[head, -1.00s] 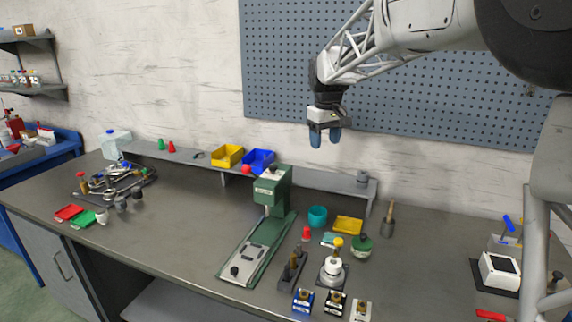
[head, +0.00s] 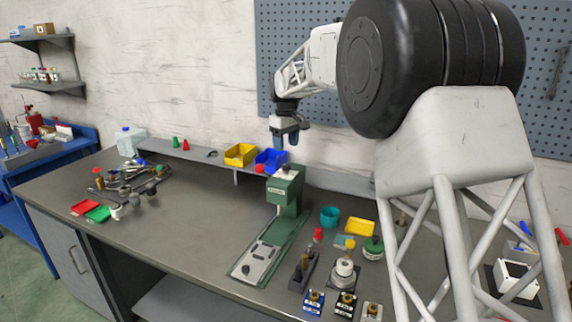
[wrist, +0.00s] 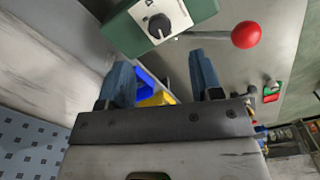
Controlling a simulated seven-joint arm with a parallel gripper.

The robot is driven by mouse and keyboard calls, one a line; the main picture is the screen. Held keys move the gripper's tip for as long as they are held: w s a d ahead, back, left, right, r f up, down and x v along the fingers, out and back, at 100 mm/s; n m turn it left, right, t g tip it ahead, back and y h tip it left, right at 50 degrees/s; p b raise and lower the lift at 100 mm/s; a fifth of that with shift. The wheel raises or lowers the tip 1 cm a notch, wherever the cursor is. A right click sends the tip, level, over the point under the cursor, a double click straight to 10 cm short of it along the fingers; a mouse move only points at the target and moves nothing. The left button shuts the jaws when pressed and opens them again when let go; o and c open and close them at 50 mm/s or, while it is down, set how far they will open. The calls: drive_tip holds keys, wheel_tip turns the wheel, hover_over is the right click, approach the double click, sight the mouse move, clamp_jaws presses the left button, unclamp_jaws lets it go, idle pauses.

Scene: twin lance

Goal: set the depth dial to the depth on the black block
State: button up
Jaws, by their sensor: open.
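The depth dial (wrist: 160,26) is a dark round knob on a white plate on the head of the green press. The green press (head: 285,190) stands mid-bench in the head view; its dial is too small to read there. My gripper (head: 286,138) is open and empty, above and behind the press head. In the wrist view my gripper's two blue fingers (wrist: 160,75) are apart, with the dial just beyond them, untouched. The black block (head: 346,302) stands at the front of the bench, with a brass top and a white label too small to read.
The press's red-ball lever (wrist: 246,34) sticks out beside the dial. A blue block (head: 314,303) and a grey block (head: 372,311) flank the black one. Yellow (head: 240,154) and blue (head: 270,160) bins sit on the shelf behind.

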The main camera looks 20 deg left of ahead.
sight(286, 165)
drive_tip(key=shift+f, duration=0.15)
drive_tip(key=shift+f, duration=3.75)
drive_tip(key=shift+c, duration=0.2)
drive_tip(key=c, duration=0.9)
drive_tip(key=shift+m, duration=0.5)
drive_tip(key=m, duration=0.9)
